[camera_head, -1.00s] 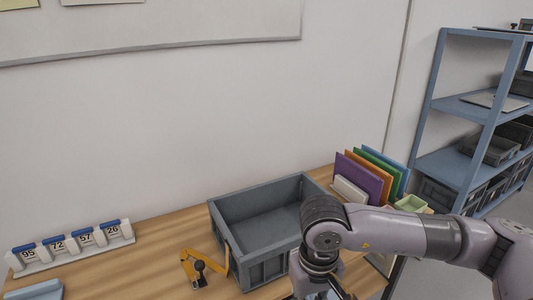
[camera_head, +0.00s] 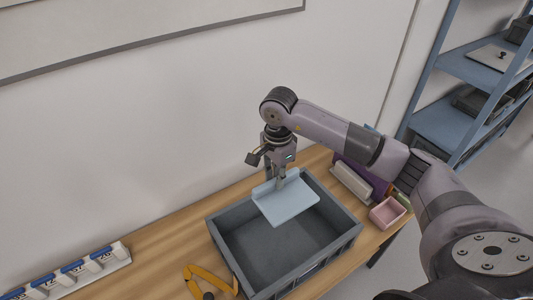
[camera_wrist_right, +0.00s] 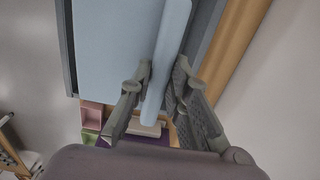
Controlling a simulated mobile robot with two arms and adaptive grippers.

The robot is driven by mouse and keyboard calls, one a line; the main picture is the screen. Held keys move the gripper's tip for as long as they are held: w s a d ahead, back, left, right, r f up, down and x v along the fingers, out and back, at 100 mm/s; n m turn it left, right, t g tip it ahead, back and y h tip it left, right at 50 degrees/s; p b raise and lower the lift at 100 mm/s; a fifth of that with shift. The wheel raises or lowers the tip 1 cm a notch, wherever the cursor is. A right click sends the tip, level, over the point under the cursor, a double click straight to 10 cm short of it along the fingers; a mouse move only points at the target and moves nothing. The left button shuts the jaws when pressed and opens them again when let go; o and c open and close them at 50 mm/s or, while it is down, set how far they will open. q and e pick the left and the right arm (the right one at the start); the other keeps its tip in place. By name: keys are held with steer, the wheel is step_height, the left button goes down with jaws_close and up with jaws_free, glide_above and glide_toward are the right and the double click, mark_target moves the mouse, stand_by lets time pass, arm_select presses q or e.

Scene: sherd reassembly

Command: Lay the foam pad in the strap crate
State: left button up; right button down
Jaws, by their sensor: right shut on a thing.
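The foam pad (camera_head: 286,201) is a light blue flat piece with a raised lip along its back edge. My right gripper (camera_head: 281,183) is shut on that lip and holds the pad over the back part of the strap crate. The strap crate (camera_head: 231,268) is a grey open box on the table, and its visible floor is bare. In the right wrist view the pad (camera_wrist_right: 112,50) hangs from the right gripper (camera_wrist_right: 160,85), whose fingers lie on both sides of the lip. Whether the pad touches the crate I cannot tell. My left gripper is not in view.
An orange-yellow angled tool (camera_head: 196,280) lies left of the crate. Number blocks (camera_head: 75,272) stand in a row at the left. A pink tray (camera_head: 387,212) and a file holder (camera_head: 351,181) stand to the right. The wall is close behind the table.

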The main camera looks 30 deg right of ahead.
mark_target(276, 190)
steer(key=shift+f, duration=0.2)
steer(key=shift+s+f+b, duration=0.45)
steer(key=shift+f+b, duration=0.1)
steer(key=f+b, duration=0.1)
steer(key=f, duration=0.2)
steer(key=shift+w+f+b, duration=0.2)
steer(key=shift+f+b, duration=0.1)
steer(key=shift+b, duration=0.1)
arm_select(q)
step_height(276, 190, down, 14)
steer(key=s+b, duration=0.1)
steer(key=b, duration=1)
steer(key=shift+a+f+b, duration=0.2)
steer(key=shift+b, duration=0.1)
arm_select(e)
step_height(276, 190, down, 17)
steer(key=shift+s+f, duration=0.1)
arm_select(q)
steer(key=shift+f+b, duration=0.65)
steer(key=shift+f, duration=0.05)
arm_select(e)
steer(key=shift+f, duration=0.7)
steer(key=c, duration=1.4)
jaws_free()
steer(key=shift+c, duration=0.2)
